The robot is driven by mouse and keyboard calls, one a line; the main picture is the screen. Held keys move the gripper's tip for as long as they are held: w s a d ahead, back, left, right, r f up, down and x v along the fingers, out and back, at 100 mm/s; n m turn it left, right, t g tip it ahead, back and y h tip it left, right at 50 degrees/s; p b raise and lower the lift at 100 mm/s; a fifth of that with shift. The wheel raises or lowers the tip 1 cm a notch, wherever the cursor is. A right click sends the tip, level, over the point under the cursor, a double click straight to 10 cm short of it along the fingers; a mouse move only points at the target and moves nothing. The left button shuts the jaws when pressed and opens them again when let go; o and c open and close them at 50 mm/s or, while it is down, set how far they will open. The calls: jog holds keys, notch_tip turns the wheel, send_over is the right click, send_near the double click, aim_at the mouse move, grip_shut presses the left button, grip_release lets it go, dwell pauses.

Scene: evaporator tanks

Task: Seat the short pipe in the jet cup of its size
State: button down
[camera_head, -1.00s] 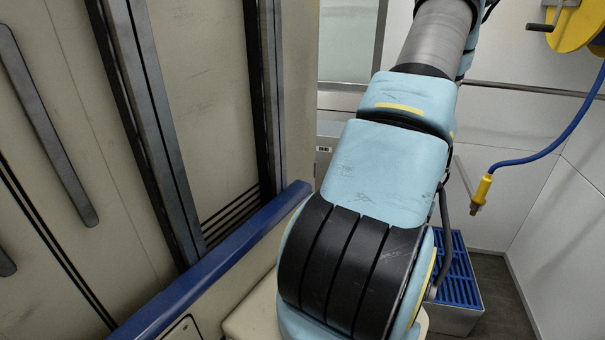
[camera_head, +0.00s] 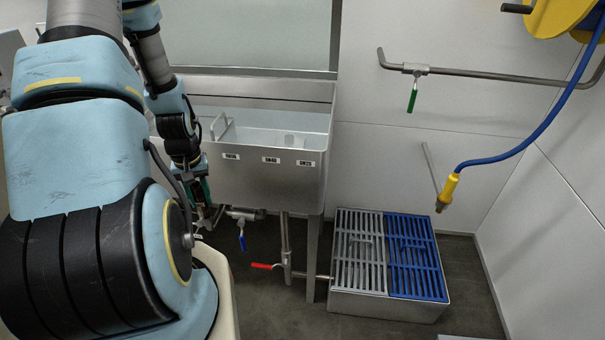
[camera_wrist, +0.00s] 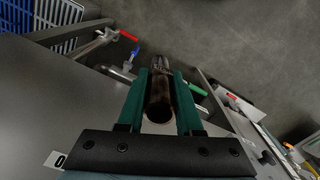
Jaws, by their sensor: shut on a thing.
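My gripper (camera_head: 203,207) hangs low in front of the steel tank's left part in the head view. In the wrist view my gripper (camera_wrist: 161,75) has its two green fingers closed on the sides of the short pipe (camera_wrist: 160,104). The pipe is a dark metal tube lying lengthwise between the fingers, with a lighter far end. In the head view the pipe cannot be made out clearly. The steel tank (camera_head: 250,182) has several size labels on its front.
Below the tank are a blue-handled valve (camera_head: 242,240) and a red-handled valve (camera_head: 262,266). A floor box with grey and blue grates (camera_head: 415,256) stands at right. A blue hose (camera_head: 530,140) hangs at right. Open floor lies in front of the tank.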

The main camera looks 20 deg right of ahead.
jog(key=shift+a+r+p, duration=0.25)
jog(key=shift+r+p, duration=0.35)
jog(key=shift+r, duration=0.65)
jog(key=shift+a+f+b, duration=0.1)
jog(key=shift+f+b, duration=0.2)
